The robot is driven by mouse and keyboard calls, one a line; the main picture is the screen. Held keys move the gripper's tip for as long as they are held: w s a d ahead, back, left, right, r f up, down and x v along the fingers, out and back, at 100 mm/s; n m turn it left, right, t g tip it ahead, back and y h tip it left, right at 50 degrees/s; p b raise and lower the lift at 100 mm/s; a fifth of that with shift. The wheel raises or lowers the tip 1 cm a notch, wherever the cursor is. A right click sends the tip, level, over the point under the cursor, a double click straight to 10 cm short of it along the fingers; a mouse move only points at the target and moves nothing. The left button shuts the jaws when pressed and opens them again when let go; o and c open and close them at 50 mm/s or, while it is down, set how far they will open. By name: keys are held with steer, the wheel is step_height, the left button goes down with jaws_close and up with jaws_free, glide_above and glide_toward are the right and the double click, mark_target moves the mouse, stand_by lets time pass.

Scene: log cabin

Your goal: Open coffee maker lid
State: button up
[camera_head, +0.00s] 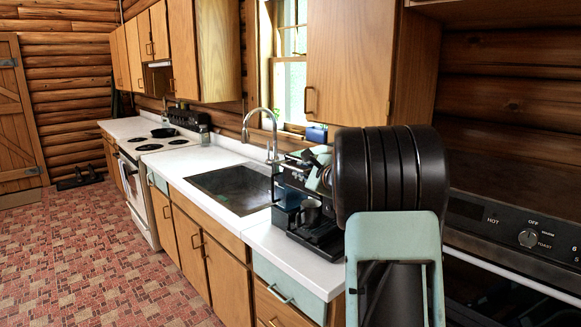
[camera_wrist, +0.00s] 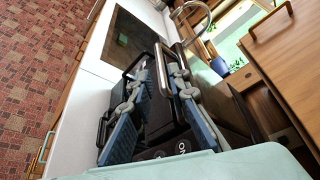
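The black coffee maker (camera_head: 292,190) stands on the white counter just right of the sink, with a dark cup or jug in its front bay. Its right side is hidden behind my arm in the head view. My gripper (camera_head: 322,162) is at the top of the machine, mostly hidden by the arm. In the wrist view, my gripper (camera_wrist: 160,82) has its two blue-grey fingers apart, with dark parts of the coffee maker (camera_wrist: 160,152) beneath and between them. I cannot tell whether a finger touches the lid.
The sink (camera_head: 232,187) and its curved faucet (camera_head: 262,120) are left of the machine. A wall cabinet (camera_head: 345,60) hangs above to the right. An oven with a control panel (camera_head: 525,235) is at right. A stove (camera_head: 150,145) stands farther left.

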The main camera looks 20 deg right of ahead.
mark_target(294, 168)
steer(key=p+x, duration=0.2)
steer(key=x, duration=0.6)
jaws_close()
